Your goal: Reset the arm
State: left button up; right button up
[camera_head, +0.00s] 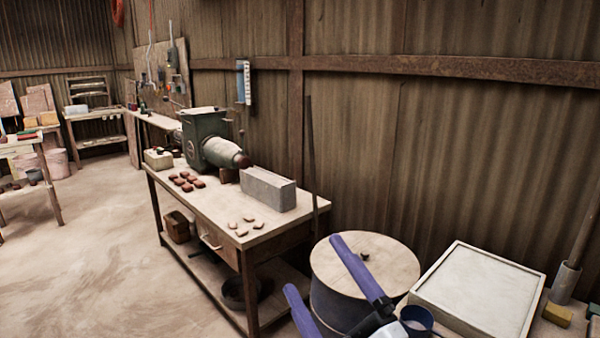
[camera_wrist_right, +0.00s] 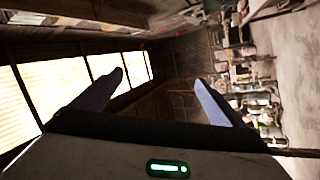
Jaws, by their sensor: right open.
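My right gripper (camera_head: 325,276) is at the lower right of the head view, its two blue-purple fingers spread wide with nothing between them. It overlaps a round drum with a pale lid (camera_head: 365,262) in the picture; I cannot tell how far above the drum it is. In the right wrist view the same gripper (camera_wrist_right: 160,85) shows both fingers apart and empty, with the room turned sideways behind them. My left gripper does not show in either view.
A wooden table (camera_head: 215,207) bears a green machine (camera_head: 207,137), a grey block (camera_head: 268,190) and several small reddish and pale pieces. A framed white board (camera_head: 478,290) lies right of the drum. A corrugated wall (camera_head: 450,150) stands behind. Open floor (camera_head: 110,250) lies at left.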

jog(key=s+d+f+m+g+h, duration=0.2)
jog(key=s+d+f+m, duration=0.15)
jog(key=f, duration=0.55)
jog(key=s+d+f+m+g+h, duration=0.1)
jog(key=s+d+f+m+h, duration=0.2)
jog(key=f, duration=0.5)
jog(key=s+d+f+m+g+h, duration=0.15)
jog(key=f+m, duration=0.25)
jog(key=f, duration=0.5)
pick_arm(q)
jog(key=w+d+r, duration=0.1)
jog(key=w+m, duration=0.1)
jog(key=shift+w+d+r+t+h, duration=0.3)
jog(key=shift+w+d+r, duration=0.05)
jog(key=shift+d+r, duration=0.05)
pick_arm(e)
jog(key=s+d+f+m+g+h, duration=0.1)
jog(key=s+d+f+m+g, duration=0.1)
jog(key=s+f, duration=0.5)
jog(key=s+d+f+m+g+h, duration=0.1)
jog(key=s+d+f+m+g, duration=0.1)
jog(key=s+f, duration=0.5)
jog(key=shift+s+d+f+m+g, duration=0.2)
jog(key=shift+s+d+m+g, duration=0.15)
jog(key=shift+s+m+g, duration=0.65)
jog(key=shift+w, duration=0.3)
